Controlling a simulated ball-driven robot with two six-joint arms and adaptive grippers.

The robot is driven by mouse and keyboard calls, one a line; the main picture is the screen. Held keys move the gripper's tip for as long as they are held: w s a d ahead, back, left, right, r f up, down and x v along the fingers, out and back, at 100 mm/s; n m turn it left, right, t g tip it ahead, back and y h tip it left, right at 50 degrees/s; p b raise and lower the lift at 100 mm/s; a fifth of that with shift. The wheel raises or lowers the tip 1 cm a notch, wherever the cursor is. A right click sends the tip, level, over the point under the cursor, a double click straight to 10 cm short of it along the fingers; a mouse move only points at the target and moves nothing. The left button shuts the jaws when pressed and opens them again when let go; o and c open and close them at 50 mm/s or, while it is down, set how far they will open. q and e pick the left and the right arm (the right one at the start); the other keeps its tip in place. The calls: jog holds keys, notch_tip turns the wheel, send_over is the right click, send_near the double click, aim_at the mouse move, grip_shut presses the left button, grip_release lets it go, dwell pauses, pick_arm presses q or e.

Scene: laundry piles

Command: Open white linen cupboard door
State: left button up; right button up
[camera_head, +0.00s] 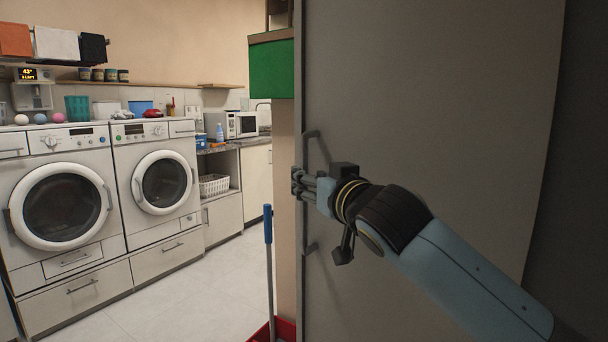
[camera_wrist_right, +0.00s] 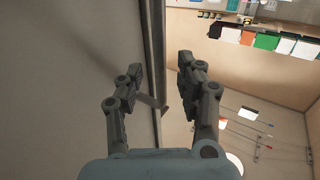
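The linen cupboard door (camera_head: 420,100) is a large, shaded, greyish panel filling the right half of the head view. Its long vertical bar handle (camera_head: 305,152) is near the door's left edge. My right gripper (camera_head: 297,184) is at the middle of the handle and hides part of it. In the right wrist view, the gripper's two fingers (camera_wrist_right: 159,68) are spread apart. A vertical grey bar (camera_wrist_right: 156,40) runs between them, with visible space on both sides. The door face (camera_wrist_right: 60,80) lies to the left there. My left gripper is not in view.
Two white washing machines (camera_head: 65,205) stand along the wall at left, with a counter and microwave (camera_head: 241,124) beyond. A blue-handled pole (camera_head: 268,225) stands in a red container (camera_head: 286,328) just left of the door. A green box (camera_head: 271,68) is above. The tiled floor (camera_head: 200,290) is clear.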

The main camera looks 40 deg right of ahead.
jog(key=w, duration=0.3)
jog(key=shift+w+d, duration=0.35)
grip_shut()
dwell(0.4)
